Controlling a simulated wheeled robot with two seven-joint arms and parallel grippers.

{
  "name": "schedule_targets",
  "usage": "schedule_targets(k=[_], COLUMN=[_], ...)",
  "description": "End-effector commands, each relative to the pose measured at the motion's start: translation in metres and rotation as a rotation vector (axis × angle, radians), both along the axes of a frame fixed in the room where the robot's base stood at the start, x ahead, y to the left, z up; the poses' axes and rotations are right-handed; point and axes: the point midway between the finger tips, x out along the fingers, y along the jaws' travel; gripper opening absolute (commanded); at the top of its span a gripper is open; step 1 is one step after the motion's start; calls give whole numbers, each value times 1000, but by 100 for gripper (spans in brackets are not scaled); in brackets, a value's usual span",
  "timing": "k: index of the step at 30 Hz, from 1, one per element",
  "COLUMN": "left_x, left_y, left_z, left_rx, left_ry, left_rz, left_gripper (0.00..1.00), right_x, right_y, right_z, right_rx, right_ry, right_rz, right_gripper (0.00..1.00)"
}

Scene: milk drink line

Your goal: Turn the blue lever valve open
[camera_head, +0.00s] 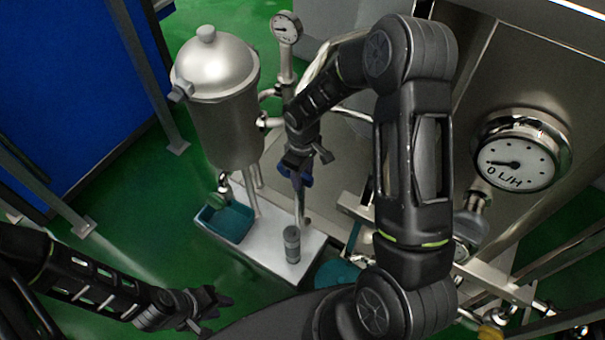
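The blue lever (306,176) of the valve shows as a small dark-blue piece right below my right gripper. It is on the pipework to the right of the steel vessel (226,120). My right gripper (296,163) points down at the lever and overlaps it in the picture. Its fingers hide part of the lever and the valve body, so I cannot tell whether they touch or grip it. My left gripper (219,304) is low on the left, over the green floor, far from the valve. Its fingertips look apart, with nothing between them.
A white stand (262,262) bears a teal tray (226,222) and a grey cylinder (292,244). A small gauge (286,28) rises behind the valve. A large flow gauge (520,150) and steel pipes are at right. A blue panel (70,90) stands at left. Green floor is free between.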

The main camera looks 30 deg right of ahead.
Motion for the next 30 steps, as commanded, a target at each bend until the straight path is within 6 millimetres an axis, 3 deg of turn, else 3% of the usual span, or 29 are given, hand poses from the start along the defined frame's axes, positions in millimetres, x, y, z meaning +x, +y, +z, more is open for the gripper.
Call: schedule_targets(k=[3, 18, 30], left_x=[0, 0, 0], left_y=[0, 0, 0], left_z=[0, 0, 0], left_rx=[0, 0, 0], left_ry=[0, 0, 0], left_rz=[0, 0, 0], left_gripper=[34, 34, 34], right_x=[0, 0, 0], right_y=[0, 0, 0], right_z=[0, 0, 0], right_rx=[0, 0, 0], right_ry=[0, 0, 0], right_rz=[0, 0, 0], right_gripper=[39, 0, 0])
